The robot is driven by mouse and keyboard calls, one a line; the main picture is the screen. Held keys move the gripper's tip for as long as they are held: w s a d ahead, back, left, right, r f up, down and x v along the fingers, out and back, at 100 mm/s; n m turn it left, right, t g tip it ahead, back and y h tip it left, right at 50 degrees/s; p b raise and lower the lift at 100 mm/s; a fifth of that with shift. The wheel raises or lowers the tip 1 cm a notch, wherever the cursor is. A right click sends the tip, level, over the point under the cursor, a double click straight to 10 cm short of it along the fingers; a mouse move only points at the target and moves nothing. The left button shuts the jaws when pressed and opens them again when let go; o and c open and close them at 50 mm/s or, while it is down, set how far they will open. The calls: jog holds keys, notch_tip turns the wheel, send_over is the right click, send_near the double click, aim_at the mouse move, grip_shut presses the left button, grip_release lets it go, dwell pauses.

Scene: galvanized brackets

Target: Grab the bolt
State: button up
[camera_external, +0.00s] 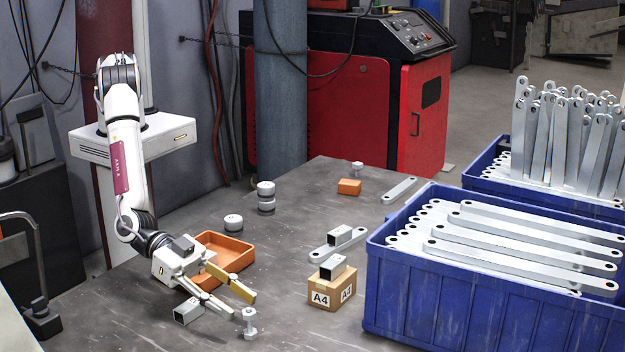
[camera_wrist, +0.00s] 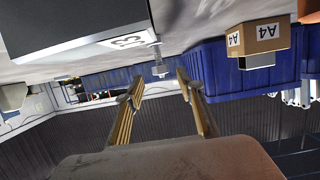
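A silvery bolt (camera_external: 249,322) stands upright on the table just beyond my fingertips in the external view. In the wrist view, which looks upside down, the bolt (camera_wrist: 159,66) shows between and beyond the fingertips. My gripper (camera_external: 243,304) is open, its two yellowish fingers apart with nothing between them. The wrist view shows the same open fingers (camera_wrist: 160,76) on either side of the line to the bolt. A second bolt (camera_external: 357,168) stands at the far end of the table.
A square tube (camera_external: 188,312) lies close beside my gripper; a labelled grey block (camera_wrist: 70,28) fills the wrist view's upper left. An orange tray (camera_external: 238,245) sits behind my gripper. An A4 box (camera_external: 318,292) bearing a tube and a blue crate (camera_external: 400,300) stand to the right.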

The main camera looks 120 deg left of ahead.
aim_at(244, 314)
jog(key=shift+x, duration=1.9)
jog(key=shift+a, duration=0.15)
jog(key=shift+c, duration=0.5)
jog(key=shift+r, duration=0.1)
grip_shut()
